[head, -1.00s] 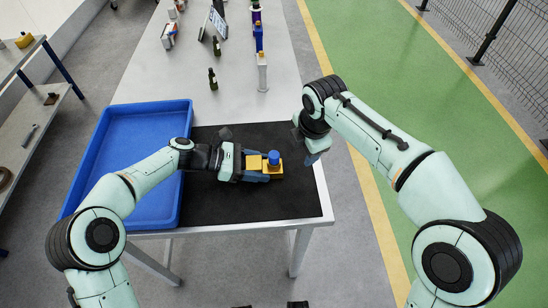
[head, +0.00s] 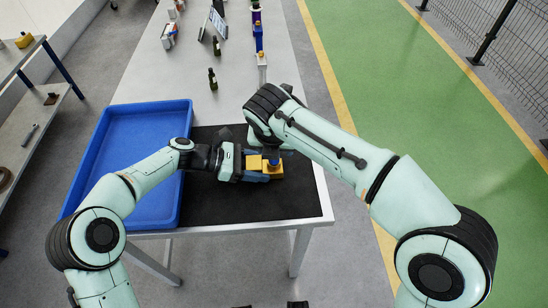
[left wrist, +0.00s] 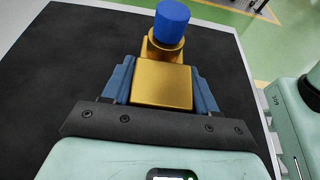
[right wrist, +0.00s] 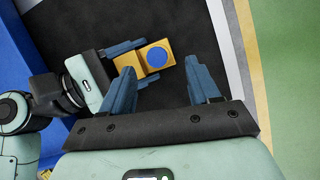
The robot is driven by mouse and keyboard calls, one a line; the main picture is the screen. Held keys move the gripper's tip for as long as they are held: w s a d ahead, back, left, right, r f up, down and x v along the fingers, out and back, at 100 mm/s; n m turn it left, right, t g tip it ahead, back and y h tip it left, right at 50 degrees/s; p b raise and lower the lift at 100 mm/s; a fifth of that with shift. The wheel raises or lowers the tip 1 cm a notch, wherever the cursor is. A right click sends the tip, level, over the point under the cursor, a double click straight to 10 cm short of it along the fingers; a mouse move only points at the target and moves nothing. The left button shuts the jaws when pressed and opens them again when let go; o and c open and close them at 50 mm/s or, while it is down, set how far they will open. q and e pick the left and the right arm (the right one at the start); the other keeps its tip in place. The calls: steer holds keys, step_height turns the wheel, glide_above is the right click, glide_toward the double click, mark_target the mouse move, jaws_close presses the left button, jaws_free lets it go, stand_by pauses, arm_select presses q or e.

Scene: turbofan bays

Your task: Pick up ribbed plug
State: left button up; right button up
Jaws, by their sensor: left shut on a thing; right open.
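The ribbed plug is a blue round cap (left wrist: 172,21) on the neck of a gold block (left wrist: 162,84); it shows from above in the right wrist view (right wrist: 157,57). In the head view the right arm covers part of it. My left gripper (head: 262,172) is shut on the gold block, a finger on each side, low over the black mat (head: 235,204). My right gripper (right wrist: 161,80) is open above the block, pointing down. In its wrist view the plug lies between and slightly beyond the two fingertips, with no contact visible.
A blue tray (head: 121,108) stands on the table left of the mat. A green bottle (head: 212,78) and several other items stand farther back. The front of the mat is clear.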

steer(key=x, duration=0.5)
steer(key=shift+s+a+f, duration=0.1)
steer(key=shift+a+f, duration=0.15)
jaws_close()
step_height(320, 180, up, 10)
stand_by(0.4)
arm_select(q)
steer(key=o, duration=1.4)
